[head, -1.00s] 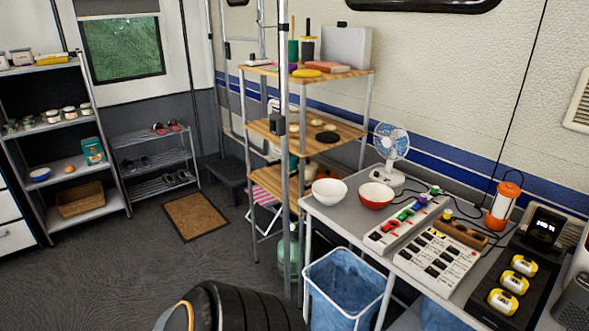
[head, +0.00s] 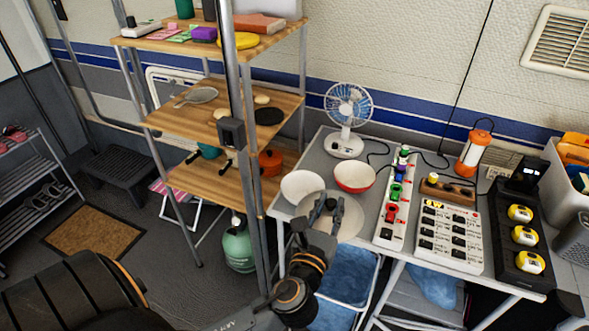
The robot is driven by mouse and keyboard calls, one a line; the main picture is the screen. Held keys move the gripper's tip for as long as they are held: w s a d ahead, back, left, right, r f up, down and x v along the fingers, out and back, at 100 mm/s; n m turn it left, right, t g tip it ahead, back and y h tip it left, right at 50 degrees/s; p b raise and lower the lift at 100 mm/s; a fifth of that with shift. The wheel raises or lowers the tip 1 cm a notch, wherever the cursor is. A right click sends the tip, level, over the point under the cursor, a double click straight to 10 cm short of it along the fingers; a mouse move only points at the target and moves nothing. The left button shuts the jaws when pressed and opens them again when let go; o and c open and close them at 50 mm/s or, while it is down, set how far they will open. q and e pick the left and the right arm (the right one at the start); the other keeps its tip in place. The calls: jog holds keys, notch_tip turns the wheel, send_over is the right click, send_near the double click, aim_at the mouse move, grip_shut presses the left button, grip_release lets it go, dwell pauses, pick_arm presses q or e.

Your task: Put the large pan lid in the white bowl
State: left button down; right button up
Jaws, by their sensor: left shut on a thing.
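The white bowl (head: 299,183) stands upright at the left end of the grey table. My left gripper (head: 328,204) is shut on the large pan lid (head: 354,217), a pale round disc. The lid is just in front of and to the right of the white bowl, by the table's front edge. It overlaps the bowl's near side in the picture; I cannot tell whether they touch. My gripper hides part of the lid. My right gripper is not in view.
A red bowl (head: 355,177) stands right beside the white bowl. A fan (head: 348,118) is behind them, a power strip (head: 394,205) to the right. A wooden shelf rack (head: 225,185) with a metal post is close on the left. A blue-lined bin (head: 345,283) is below.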

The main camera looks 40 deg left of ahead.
pick_arm(q)
jog(key=w+r+y, duration=0.1)
jog(key=w+r, duration=0.1)
jog(key=w+r+n+p, duration=0.1)
jog(key=w+r, duration=0.1)
jog(key=w, duration=0.1)
jog(key=w+a+r+g+y+p, duration=0.1)
jog(key=w, duration=0.1)
jog(key=shift+w+r+y, duration=0.2)
jog(key=shift+r+y, duration=0.1)
jog(key=shift+r, duration=0.1)
jog(key=w+a+f+b, duration=0.1)
jog(key=w+a+f, duration=0.2)
jog(key=a+f, duration=1)
jog(key=shift+w+a+n, duration=0.3)
jog(key=shift+w+a, duration=0.05)
jog(key=shift+w, duration=0.05)
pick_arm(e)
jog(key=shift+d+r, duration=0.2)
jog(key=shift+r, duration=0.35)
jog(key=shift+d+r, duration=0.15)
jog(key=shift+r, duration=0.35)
pick_arm(q)
jog(key=shift+f, duration=0.1)
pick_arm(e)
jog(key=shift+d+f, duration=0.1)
